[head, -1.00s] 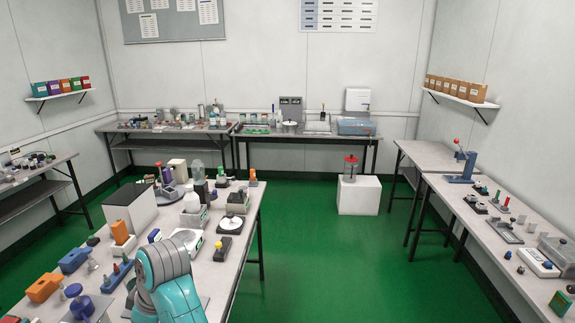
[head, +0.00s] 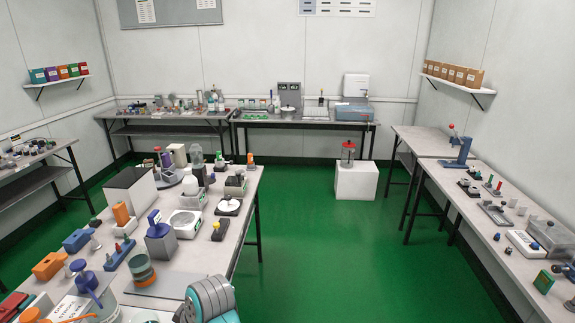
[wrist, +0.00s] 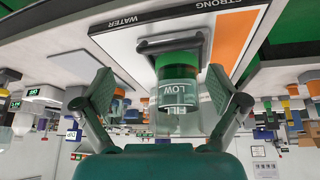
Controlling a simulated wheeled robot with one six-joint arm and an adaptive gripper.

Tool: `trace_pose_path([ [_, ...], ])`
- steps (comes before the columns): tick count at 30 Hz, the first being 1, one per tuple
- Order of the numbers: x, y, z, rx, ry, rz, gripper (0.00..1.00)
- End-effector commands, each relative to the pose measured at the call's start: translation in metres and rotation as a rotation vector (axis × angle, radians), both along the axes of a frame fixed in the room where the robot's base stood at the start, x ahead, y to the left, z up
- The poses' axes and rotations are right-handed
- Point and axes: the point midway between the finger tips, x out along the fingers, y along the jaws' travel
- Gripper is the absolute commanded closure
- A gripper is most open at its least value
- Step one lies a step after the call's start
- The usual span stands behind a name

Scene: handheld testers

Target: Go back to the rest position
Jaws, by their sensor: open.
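My gripper (wrist: 160,100) shows in the wrist view, its two grey fingers spread wide apart. A dark green and clear cylinder with a "LOW" label (wrist: 177,92) shows between the fingers in that view, beyond them. No finger visibly closes on it. In the head view my teal arm is at the bottom edge, and the gripper's fingers are not visible there. A teal and orange cylinder (head: 142,272) stands on a grey mat (head: 163,286) left of my arm.
The near bench (head: 210,258) is crowded with a blue-topped grey block (head: 160,240), an orange block (head: 49,266), a white balance (head: 185,223) and a tub with a blue handle (head: 97,300). Green floor (head: 310,250) is open to the right. A white plinth (head: 356,182) stands beyond.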

Motion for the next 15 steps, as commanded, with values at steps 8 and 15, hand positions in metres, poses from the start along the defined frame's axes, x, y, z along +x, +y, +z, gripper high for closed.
trace_pose_path([
  [8,-0.014,-0.074,-0.086,0.067,-0.051,-0.211,0.04],
  [15,-0.044,-0.145,-0.141,0.13,-0.115,-0.394,0.04],
])
